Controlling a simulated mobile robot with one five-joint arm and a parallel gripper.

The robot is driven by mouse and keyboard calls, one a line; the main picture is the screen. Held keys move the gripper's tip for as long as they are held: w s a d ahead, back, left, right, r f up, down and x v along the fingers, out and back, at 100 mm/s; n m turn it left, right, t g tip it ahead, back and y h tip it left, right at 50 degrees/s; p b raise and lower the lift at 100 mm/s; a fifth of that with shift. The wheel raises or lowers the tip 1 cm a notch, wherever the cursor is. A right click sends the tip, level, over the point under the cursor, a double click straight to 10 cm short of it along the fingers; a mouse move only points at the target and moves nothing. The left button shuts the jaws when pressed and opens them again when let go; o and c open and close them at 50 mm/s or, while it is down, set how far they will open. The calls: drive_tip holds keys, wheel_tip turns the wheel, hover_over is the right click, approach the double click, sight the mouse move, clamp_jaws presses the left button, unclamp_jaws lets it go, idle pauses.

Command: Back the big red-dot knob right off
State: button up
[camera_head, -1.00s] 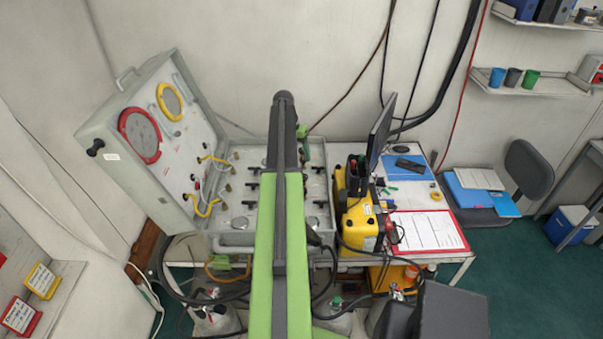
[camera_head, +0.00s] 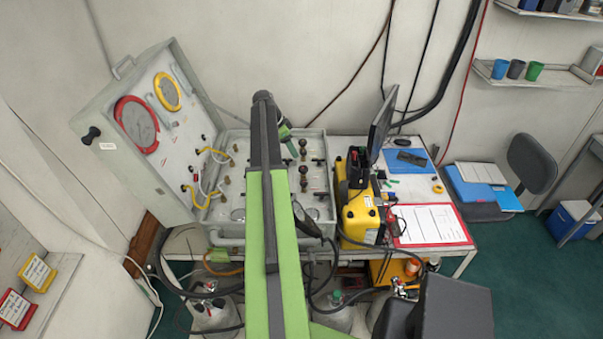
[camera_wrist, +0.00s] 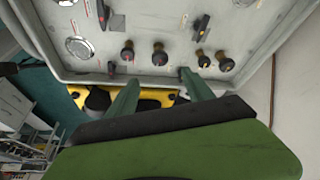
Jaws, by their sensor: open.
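The big red-dot knob (camera_wrist: 159,56) is dark and round with a red mark on its face. It stands in the row of knobs along the panel's edge in the wrist view. In the head view it appears to be one of the dark knobs (camera_head: 304,170) right of my arm. My gripper (camera_wrist: 158,80) shows two green fingers spread apart with nothing between them. The fingertips lie at the panel's rim in the picture, below the knob and apart from it. In the head view my arm hides most of the gripper.
Other knobs flank it: one to its left (camera_wrist: 127,52) and two yellow-marked ones to its right (camera_wrist: 203,60). A small lever (camera_wrist: 202,27) stands behind.

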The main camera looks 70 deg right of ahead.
sight(303, 168)
drive_tip(key=b+x, duration=1)
drive_tip(key=x, duration=0.2)
drive_tip(key=shift+f, duration=0.45)
drive_tip(key=shift+r, duration=0.1)
